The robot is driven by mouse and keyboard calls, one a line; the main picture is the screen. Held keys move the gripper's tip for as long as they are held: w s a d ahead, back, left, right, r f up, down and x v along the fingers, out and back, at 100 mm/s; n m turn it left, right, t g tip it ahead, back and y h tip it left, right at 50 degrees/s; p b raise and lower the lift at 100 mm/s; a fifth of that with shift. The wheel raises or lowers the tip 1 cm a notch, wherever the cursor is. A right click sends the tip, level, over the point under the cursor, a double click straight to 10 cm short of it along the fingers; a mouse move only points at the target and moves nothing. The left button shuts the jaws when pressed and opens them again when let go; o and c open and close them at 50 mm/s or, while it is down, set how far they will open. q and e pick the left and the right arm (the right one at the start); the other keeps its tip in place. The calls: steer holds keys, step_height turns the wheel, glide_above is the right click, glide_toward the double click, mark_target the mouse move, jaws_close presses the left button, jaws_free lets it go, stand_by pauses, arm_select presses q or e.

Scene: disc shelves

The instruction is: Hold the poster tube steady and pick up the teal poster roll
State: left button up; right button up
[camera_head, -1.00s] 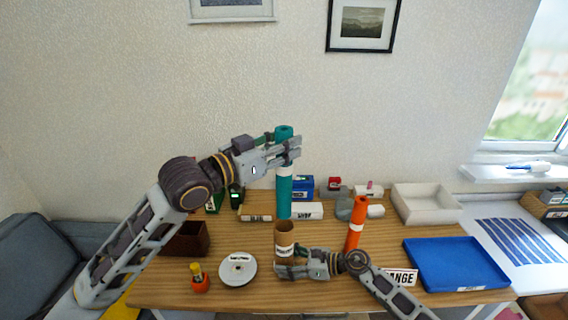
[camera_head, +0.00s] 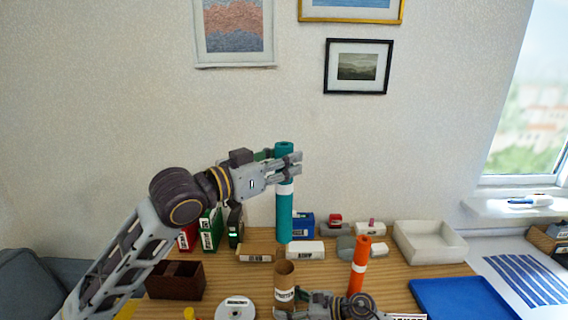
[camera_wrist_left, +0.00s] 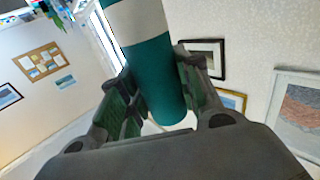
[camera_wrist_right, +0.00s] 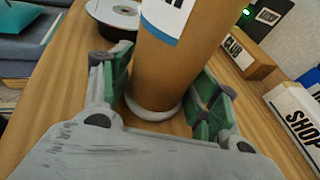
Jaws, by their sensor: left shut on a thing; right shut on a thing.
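The teal poster roll (camera_head: 284,215) hangs upright above the poster tube, its lower end clear of the tube's rim. My left gripper (camera_head: 293,166) is shut on the roll near its top. The left wrist view shows the roll (camera_wrist_left: 158,75) with a pale band between the fingers (camera_wrist_left: 155,105). The brown cardboard poster tube (camera_head: 285,277) stands upright on the table. My right gripper (camera_head: 287,308) is shut on it low down. The right wrist view shows the tube (camera_wrist_right: 170,75) between the green-padded fingers (camera_wrist_right: 165,90), its foot in a pale ring.
An orange roll (camera_head: 358,265) stands to the right of the tube. A white tray (camera_head: 432,258), a blue tray (camera_head: 465,305) and a brown box (camera_head: 175,282) stand around. Small labelled blocks, such as a white one (camera_head: 305,251), lie behind the tube. A disc (camera_head: 236,307) lies left.

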steer(key=o, duration=0.8)
steer(key=shift+o, duration=0.2)
steer(key=shift+d, duration=0.2)
steer(key=shift+v, duration=5.85)
steer(key=shift+s, duration=0.1)
steer(key=shift+s, duration=0.15)
